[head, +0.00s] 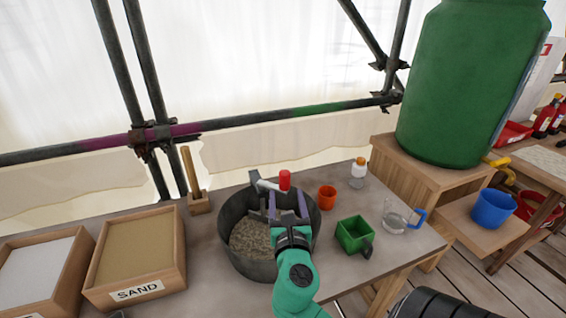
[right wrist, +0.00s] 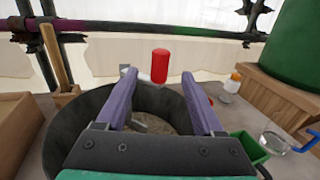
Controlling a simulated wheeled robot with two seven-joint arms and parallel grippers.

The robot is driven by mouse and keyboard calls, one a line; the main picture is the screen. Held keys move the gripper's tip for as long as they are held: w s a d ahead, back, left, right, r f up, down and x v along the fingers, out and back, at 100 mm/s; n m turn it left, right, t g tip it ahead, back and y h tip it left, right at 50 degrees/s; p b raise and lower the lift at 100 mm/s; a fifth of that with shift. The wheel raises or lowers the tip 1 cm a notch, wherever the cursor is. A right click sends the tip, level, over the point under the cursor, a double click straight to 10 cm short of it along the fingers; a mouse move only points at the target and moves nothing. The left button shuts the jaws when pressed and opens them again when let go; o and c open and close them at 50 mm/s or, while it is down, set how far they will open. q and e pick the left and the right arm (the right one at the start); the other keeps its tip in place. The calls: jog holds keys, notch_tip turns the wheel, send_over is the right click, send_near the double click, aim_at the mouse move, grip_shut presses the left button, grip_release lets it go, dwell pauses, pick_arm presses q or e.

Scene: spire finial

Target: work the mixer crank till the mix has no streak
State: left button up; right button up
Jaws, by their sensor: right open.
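The mixer is a dark round tub (head: 230,218) on the table, with a grey speckled mix (head: 250,240) inside. The mix looks mottled; my arm and gripper hide part of it, so I cannot tell if streaks remain. The crank has a light metal arm and a red upright handle (head: 285,181) over the tub's far rim. The handle also shows in the right wrist view (right wrist: 160,66). My right gripper (head: 287,198) is open over the tub, its purple fingers pointing towards the handle. The handle appears between and beyond the fingertips, not gripped. My left gripper is not in view.
A sand box (head: 135,262) and a box of white material (head: 38,272) stand left. An orange cup (head: 327,197), a green scoop (head: 354,235), a clear jug (head: 398,219) and a white-orange bottle (head: 358,172) stand right. A green barrel (head: 465,85) stands behind, on a wooden stand.

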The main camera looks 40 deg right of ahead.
aim_at(285, 176)
jog(key=x, duration=0.3)
jog(key=r+p+x, duration=0.1)
jog(key=x, duration=0.1)
jog(key=shift+w+d, duration=0.3)
jog(key=x, duration=0.6)
jog(key=shift+w+d+f, duration=0.15)
jog(key=shift+w+f, duration=0.05)
jog(key=shift+f, duration=0.1)
jog(key=c, duration=1)
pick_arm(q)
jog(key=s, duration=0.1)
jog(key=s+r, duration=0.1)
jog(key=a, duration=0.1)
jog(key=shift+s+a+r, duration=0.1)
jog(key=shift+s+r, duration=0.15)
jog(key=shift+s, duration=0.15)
pick_arm(e)
grip_shut()
